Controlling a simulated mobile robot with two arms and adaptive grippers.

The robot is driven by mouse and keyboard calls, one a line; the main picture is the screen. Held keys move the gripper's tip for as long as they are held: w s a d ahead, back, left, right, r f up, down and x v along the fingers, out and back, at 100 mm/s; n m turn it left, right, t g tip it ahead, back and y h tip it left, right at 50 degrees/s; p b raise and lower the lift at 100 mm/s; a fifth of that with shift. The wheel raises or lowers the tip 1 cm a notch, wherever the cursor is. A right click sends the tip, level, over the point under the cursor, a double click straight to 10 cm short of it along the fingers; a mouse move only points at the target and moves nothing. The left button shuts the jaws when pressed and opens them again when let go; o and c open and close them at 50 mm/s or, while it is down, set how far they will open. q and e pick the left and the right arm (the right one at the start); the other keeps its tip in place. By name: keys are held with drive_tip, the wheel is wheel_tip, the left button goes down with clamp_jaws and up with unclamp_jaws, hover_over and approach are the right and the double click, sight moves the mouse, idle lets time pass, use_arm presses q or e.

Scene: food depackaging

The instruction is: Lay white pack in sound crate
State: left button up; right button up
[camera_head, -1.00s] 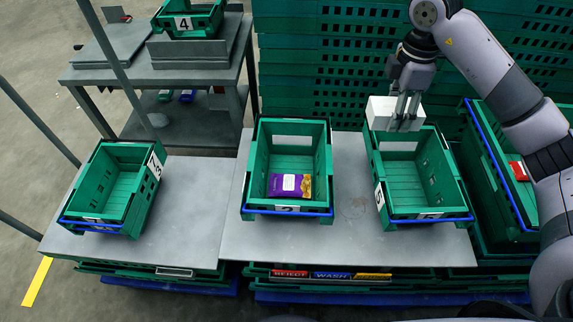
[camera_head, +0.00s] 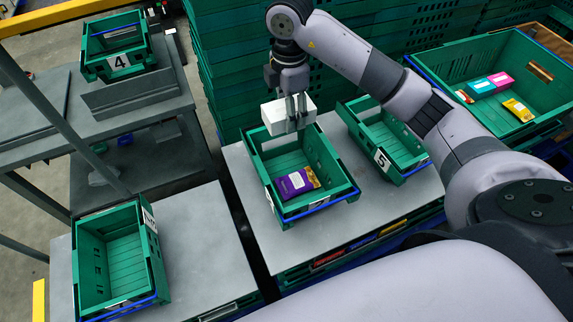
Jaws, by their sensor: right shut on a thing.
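A white box-shaped pack (camera_head: 273,114) is held by my right gripper (camera_head: 297,122), whose fingers are shut on it. The pack is above the back end of the middle green crate (camera_head: 341,193). A purple and yellow pack (camera_head: 297,183) lies in that crate. An empty-looking green crate (camera_head: 383,162) marked 5 stands to its right, tilted in the picture and partly behind my arm. Another empty green crate (camera_head: 86,262) stands at the left. No crate is visibly labelled sound. My left gripper is out of view.
Stacked green crates (camera_head: 225,60) stand behind the grey table (camera_head: 205,225). A crate marked 4 (camera_head: 119,62) sits on a side bench at the upper left. A large crate (camera_head: 455,62) with several coloured packs is at the right. My right arm crosses the right side.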

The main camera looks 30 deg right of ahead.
wheel_tip(320, 180, down, 16)
drive_tip(key=shift+p, duration=0.65)
drive_tip(key=shift+f, duration=0.55)
drive_tip(key=shift+f+b, duration=0.35)
drive_tip(key=shift+f, duration=0.2)
drive_tip(key=o, duration=1.2)
drive_tip(key=shift+r, duration=0.1)
drive_tip(key=shift+o, duration=0.2)
